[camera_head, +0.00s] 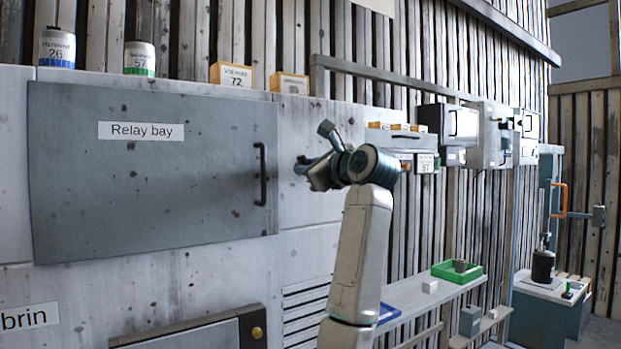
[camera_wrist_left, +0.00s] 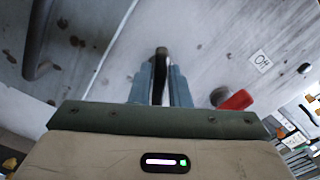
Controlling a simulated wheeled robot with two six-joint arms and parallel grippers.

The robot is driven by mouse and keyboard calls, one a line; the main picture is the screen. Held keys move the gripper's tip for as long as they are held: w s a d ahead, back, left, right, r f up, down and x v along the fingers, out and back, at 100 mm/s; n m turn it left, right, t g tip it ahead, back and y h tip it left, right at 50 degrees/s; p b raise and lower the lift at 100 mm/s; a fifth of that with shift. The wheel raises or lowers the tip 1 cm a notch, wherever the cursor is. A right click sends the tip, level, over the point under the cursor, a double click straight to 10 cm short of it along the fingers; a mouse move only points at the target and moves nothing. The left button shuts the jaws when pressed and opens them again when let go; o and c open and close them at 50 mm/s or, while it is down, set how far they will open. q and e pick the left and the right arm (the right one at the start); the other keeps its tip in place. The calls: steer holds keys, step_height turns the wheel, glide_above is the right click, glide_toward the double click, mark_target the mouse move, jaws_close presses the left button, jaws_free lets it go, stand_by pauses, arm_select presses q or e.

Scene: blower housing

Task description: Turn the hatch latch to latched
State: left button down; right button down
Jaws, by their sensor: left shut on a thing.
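The grey hatch (camera_head: 160,190) labelled "Relay bay" looks closed, with a dark bar handle (camera_head: 262,175) at its right edge. The handle also shows at the upper left of the left wrist view (camera_wrist_left: 36,40). My left gripper (camera_head: 303,166) is at the pale panel just right of the hatch. In the left wrist view its two blue-grey fingers (camera_wrist_left: 160,80) are shut on a dark, narrow piece (camera_wrist_left: 161,58), which appears to be the hatch latch. In the head view the gripper and wrist hide this piece, so its setting is unclear. My right gripper is not in view.
A red lever (camera_wrist_left: 236,100) sits right of the fingers on the panel, near a small white label (camera_wrist_left: 261,61). Jars (camera_head: 57,48) and wooden blocks (camera_head: 232,75) stand on the ledge above. A shelf holds a green tray (camera_head: 457,280) at right.

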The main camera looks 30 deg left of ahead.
arm_select(q)
steer(key=shift+s+f+n+b, duration=0.15)
steer(key=shift+n+b, duration=0.95)
steer(key=shift+n, duration=1.75)
steer(key=shift+f+n+b, duration=0.15)
steer(key=shift+n+b, duration=0.95)
steer(key=shift+n, duration=1.75)
steer(key=c, duration=1.4)
jaws_free()
steer(key=shift+c, duration=0.2)
